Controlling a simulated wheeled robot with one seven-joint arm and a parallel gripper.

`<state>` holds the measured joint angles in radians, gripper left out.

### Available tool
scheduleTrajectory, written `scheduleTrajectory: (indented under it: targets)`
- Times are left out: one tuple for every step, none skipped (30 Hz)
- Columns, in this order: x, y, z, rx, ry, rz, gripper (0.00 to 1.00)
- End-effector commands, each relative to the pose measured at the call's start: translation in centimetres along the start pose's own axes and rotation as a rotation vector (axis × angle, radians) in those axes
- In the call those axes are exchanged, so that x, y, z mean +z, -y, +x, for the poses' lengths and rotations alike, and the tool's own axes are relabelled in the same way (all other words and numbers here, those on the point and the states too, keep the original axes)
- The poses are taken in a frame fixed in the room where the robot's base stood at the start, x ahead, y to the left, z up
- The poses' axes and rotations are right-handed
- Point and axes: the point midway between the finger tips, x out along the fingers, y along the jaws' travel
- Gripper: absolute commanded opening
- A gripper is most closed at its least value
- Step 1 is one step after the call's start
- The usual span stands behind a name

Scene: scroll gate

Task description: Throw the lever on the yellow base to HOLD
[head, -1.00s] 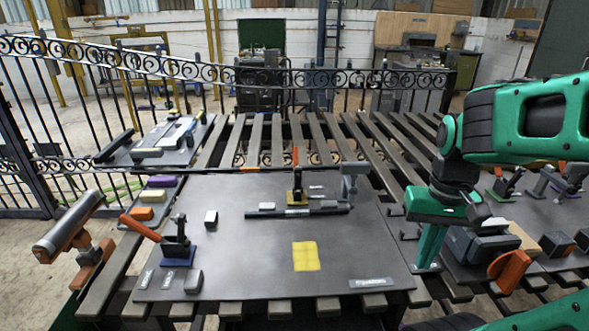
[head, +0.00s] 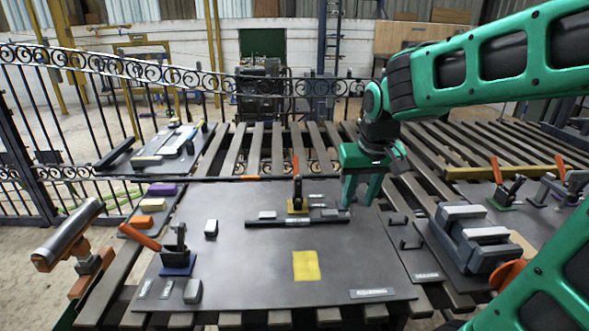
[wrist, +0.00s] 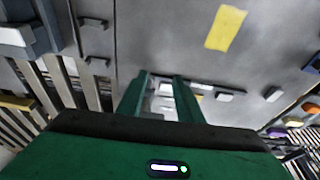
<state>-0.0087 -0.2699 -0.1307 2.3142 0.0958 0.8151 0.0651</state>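The lever on the yellow base (head: 297,206) stands at the back middle of the dark board, its orange handle (head: 295,166) pointing nearly straight up. Small pale labels lie beside it, too small to read. A dark bar (head: 290,223) lies just in front. My gripper (head: 362,203) points down to the right of the lever, apart from it, near the board's back right. In the wrist view my fingers (wrist: 162,97) stand apart with a gap between them, holding nothing. Pale pieces show beyond that gap; the lever itself is not clear there.
A second lever on a blue base (head: 177,264) stands at the left, its orange handle leaning left. A yellow patch (head: 305,265) lies on the board. A grey clamp-like block (head: 475,238) and another lever on a green base (head: 503,203) are at the right. The board's middle is clear.

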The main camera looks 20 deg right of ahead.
Motion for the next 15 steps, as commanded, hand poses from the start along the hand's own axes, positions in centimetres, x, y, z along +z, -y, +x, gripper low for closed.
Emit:
scheduleTrajectory:
  targets:
    - [-2.5,2.7,0.2,-0.018,-0.034,-0.049,0.33]
    - [-3.8,4.2,0.2,-0.029,-0.056,-0.073,0.33]
    - [-5.4,6.3,0.2,-0.047,-0.085,-0.105,0.33]
    - [-6.5,7.4,0.2,-0.055,-0.1,-0.115,0.33]
    - [-7.6,7.2,0.2,-0.048,-0.096,-0.095,0.33]
    - [-9.0,7.4,0.2,-0.041,-0.096,-0.079,0.33]
    - [-10.0,7.7,0.1,-0.038,-0.098,-0.069,0.33]
    - [-11.1,8.0,0.2,-0.035,-0.098,-0.06,0.33]
    - [-12.5,8.4,0.3,-0.029,-0.099,-0.047,0.33]
    - [-13.6,8.8,0.3,-0.025,-0.101,-0.038,0.33]
    - [-14.7,9.2,0.4,-0.02,-0.103,-0.028,0.33]
    - [-16.1,9.6,0.5,-0.013,-0.106,-0.015,0.33]
    - [-17.1,10.0,0.6,-0.008,-0.108,-0.007,0.33]
    - [-18.0,10.3,0.7,-0.004,-0.11,0.002,0.33]
    - [-19.0,10.8,0.7,0.001,-0.114,0.012,0.33]
